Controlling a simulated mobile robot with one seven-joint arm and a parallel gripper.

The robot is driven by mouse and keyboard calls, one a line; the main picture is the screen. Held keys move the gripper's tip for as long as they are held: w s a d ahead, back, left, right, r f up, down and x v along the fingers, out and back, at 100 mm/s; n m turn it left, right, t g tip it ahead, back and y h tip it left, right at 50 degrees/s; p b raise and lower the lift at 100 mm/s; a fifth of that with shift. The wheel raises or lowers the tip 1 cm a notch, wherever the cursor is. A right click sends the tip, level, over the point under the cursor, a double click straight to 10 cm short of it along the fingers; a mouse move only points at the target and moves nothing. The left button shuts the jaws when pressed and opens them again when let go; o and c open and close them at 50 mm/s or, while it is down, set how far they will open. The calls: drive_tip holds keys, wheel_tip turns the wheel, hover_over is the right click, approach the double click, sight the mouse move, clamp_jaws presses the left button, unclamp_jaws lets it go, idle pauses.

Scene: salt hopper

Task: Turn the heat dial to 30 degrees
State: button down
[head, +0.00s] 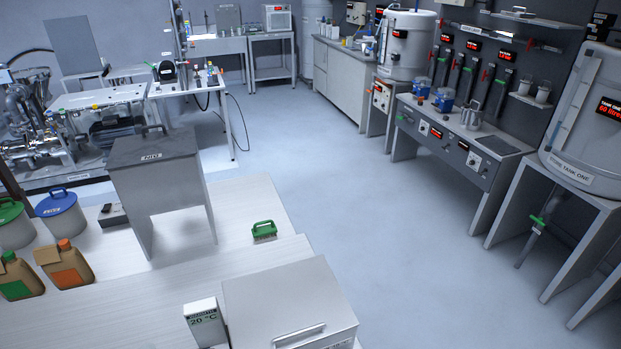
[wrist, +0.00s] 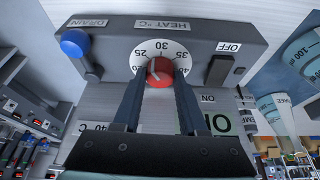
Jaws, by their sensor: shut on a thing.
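The heat dial (wrist: 159,68) is a red round knob on a white scale plate, set in a grey panel under the label HEAT °C in the wrist view. The scale shows 25 at left, 30 at top and 35 at right, with 20 and 40 lower down, partly hidden by my fingers. A pale mark on the knob points up and left, between 25 and 30 as far as I can tell. My gripper (wrist: 157,80) is shut on the knob, one finger on each side. It is not in the head view, and I cannot pick out the dial there.
On the same panel, a blue DRAIN knob (wrist: 75,42) is at left and a dark OFF/ON switch (wrist: 219,69) at right. The floor in the middle is clear.

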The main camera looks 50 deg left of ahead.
drive_tip(key=shift+s+m, duration=0.1)
drive_tip(key=shift+m, duration=0.2)
drive_tip(key=shift+r+m+t+h+p, duration=0.1)
drive_tip(key=shift+m+t+h+p, duration=0.3)
drive_tip(key=shift+m+p, duration=0.45)
drive_tip(key=shift+a+m+t+h+p, duration=0.15)
drive_tip(key=shift+m+t+h+p, duration=0.3)
drive_tip(key=shift+m, duration=1.3)
drive_tip(key=shift+c, duration=2.2)
unclamp_jaws()
drive_tip(key=b+v, duration=0.1)
drive_tip(key=v, duration=1.1)
drive_tip(key=shift+s+r+b, duration=0.2)
drive_tip(key=shift+r+b, duration=0.1)
drive_tip(key=shift+r, duration=0.05)
